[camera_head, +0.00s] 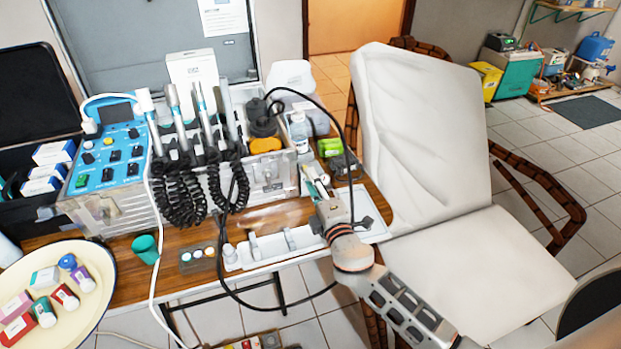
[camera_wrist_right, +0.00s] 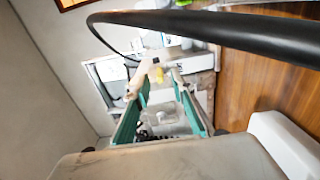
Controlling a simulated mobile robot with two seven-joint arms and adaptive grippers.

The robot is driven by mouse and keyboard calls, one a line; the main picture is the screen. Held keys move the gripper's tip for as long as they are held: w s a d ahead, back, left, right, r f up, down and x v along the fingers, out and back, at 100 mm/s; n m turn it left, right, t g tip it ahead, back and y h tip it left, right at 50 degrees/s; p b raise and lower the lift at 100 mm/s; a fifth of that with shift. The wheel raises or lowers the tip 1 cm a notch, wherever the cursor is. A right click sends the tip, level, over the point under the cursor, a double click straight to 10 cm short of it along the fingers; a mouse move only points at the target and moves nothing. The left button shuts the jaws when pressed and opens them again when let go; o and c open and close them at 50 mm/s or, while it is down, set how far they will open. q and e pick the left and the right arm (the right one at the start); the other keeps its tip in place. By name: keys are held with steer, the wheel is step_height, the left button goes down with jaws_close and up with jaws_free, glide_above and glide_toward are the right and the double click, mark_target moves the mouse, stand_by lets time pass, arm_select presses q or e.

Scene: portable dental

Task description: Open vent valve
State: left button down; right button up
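My right gripper (camera_head: 317,180) comes in from the lower right over the white tray, beside the right end of the dental unit (camera_head: 270,178). In the right wrist view its two fingers (camera_wrist_right: 157,82) stand apart, with teal inner links. No vent valve can be made out for sure in the head view. A black jar with a yellow-orange part (camera_head: 264,145) sits on the unit's right end. My left gripper is out of view.
A black hose (camera_head: 353,115) loops around near my right gripper and crosses close before the wrist camera (camera_wrist_right: 220,27). A clear bottle (camera_head: 299,133) stands at the unit's right end. A white tray (camera_head: 265,262) lies on the table's front edge. The white chair (camera_head: 430,130) stands to the right.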

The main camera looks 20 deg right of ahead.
steer(key=shift+w, duration=0.7)
jaws_close()
